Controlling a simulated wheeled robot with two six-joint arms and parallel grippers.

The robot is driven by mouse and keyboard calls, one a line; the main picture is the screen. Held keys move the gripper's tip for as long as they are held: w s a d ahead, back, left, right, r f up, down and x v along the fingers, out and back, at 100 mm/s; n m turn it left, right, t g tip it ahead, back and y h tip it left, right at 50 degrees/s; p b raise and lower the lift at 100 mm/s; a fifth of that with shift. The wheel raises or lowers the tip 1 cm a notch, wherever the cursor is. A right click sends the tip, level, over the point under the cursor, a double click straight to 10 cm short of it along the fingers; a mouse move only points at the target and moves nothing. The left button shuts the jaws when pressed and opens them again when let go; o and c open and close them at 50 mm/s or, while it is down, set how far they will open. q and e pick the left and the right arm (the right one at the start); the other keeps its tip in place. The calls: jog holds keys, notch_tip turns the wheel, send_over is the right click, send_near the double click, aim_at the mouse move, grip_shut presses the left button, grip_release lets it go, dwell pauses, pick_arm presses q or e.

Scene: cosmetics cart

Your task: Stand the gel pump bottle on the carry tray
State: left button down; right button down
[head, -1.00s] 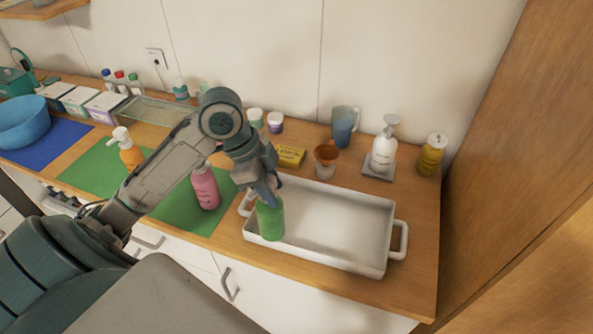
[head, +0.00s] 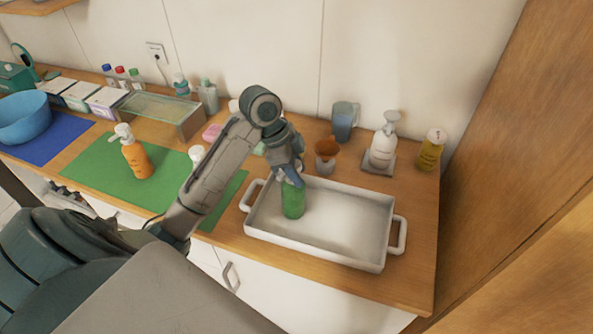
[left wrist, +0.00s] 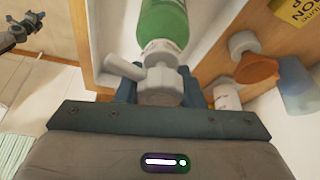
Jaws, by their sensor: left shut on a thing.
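The gel pump bottle, green with a white pump top (head: 293,201), is upright at the left part of the white carry tray (head: 345,256). My left gripper (head: 289,172) is shut on its white pump and neck from above. In the left wrist view the green bottle (left wrist: 163,24) hangs between the fingers, with its white pump head (left wrist: 160,85) closest to the camera. I cannot tell whether its base touches the tray floor. The rest of the tray is empty. My right gripper does not show in the head view.
An orange pump bottle (head: 136,158) stands on the green mat (head: 97,166). My left arm hides part of the counter.

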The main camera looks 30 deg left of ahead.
pick_arm(q)
jog(key=c, duration=1)
grip_release()
jog(key=shift+o, duration=0.2)
jog(key=v, duration=1.2)
jog(key=shift+p, duration=0.4)
jog(key=shift+r, duration=0.1)
